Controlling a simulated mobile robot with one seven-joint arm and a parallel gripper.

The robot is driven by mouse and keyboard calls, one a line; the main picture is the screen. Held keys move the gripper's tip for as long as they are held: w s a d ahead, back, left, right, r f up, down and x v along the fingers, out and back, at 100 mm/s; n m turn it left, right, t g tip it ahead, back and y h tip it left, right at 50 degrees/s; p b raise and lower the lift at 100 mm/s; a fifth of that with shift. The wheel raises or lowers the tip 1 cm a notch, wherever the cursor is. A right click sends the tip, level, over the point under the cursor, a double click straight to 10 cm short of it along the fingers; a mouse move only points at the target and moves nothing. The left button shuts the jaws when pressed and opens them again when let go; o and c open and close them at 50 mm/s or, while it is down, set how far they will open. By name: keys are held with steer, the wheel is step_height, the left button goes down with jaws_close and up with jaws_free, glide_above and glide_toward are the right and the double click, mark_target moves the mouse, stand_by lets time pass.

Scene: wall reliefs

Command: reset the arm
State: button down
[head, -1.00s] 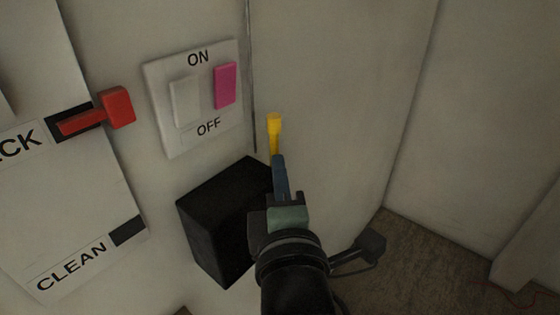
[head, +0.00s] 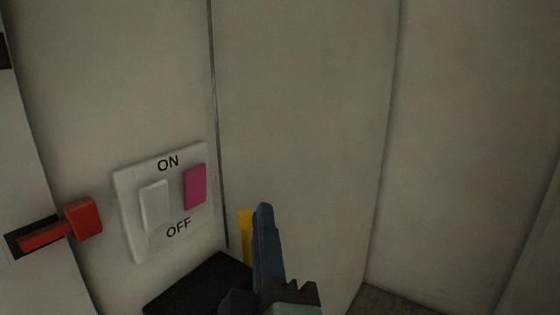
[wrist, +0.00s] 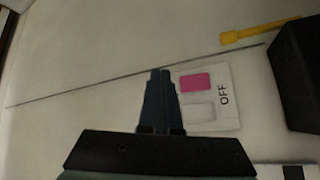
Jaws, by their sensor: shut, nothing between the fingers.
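My gripper (head: 265,210) is in the lower middle of the head view, with its blue fingers pointing up and closed together, holding nothing. In the wrist view my gripper (wrist: 160,74) also shows shut, its tips overlapping the view of the switch plate's edge. Whether it touches the wall I cannot tell.
A white switch plate (head: 128,180) marked ON and OFF carries a white rocker (head: 154,206) and a pink rocker (head: 195,186). A red handle (head: 84,219) is to its left. A black box (head: 200,285) and a yellow bar (head: 245,235) are near my gripper. Bare wall (head: 300,100) lies above.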

steer(key=s+d+r+m+t+h, duration=0.1)
steer(key=s+r+m+t, duration=0.2)
steer(key=r+m, duration=0.4)
steer(key=s+d+r+m+t+h, duration=0.1)
steer(key=s+r+m+t, duration=0.2)
steer(key=r+m, duration=0.4)
step_height(320, 180, up, 6)
steer(key=shift+s+r+t+h, duration=0.2)
steer(key=shift+t+h, duration=0.1)
steer(key=shift+t, duration=0.1)
steer(key=shift+a, duration=0.1)
